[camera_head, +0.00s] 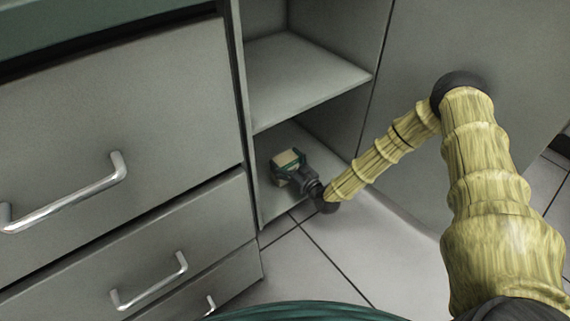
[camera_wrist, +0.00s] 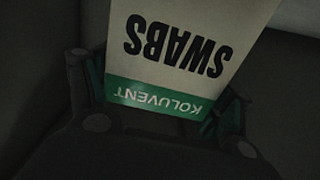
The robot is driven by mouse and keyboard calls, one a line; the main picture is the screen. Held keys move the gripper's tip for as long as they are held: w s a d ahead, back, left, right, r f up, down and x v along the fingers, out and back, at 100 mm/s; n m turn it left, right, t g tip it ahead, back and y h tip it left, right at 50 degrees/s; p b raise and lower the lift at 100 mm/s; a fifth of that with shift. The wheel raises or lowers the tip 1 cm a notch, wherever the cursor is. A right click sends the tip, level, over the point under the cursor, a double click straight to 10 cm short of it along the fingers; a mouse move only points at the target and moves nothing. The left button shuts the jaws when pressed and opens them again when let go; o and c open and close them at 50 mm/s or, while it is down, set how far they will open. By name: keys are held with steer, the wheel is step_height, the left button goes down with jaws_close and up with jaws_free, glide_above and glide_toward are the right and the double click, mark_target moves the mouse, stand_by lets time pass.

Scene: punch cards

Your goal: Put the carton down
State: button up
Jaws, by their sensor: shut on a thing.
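The carton (camera_head: 286,160) is a small cream box with a green band, held low inside the bottom compartment of the open shelf unit. In the wrist view the carton (camera_wrist: 190,45) fills the upper middle and reads "SWABS" and "KOLUVENT", upside down. My gripper (camera_head: 285,173) is shut on it, and its fingers (camera_wrist: 165,105) lie on both sides of the green end. The carton is close to the compartment floor (camera_head: 275,205); whether it touches cannot be told.
A middle shelf (camera_head: 300,75) lies above my gripper. Drawers with metal handles (camera_head: 150,280) stand to the left, and a flat grey panel (camera_head: 480,50) to the right. The tiled floor (camera_head: 310,255) in front is clear.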

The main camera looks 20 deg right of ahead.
stand_by(0.3)
steer(key=o, duration=1.1)
steer(key=shift+c, duration=0.2)
steer(key=shift+r, duration=0.1)
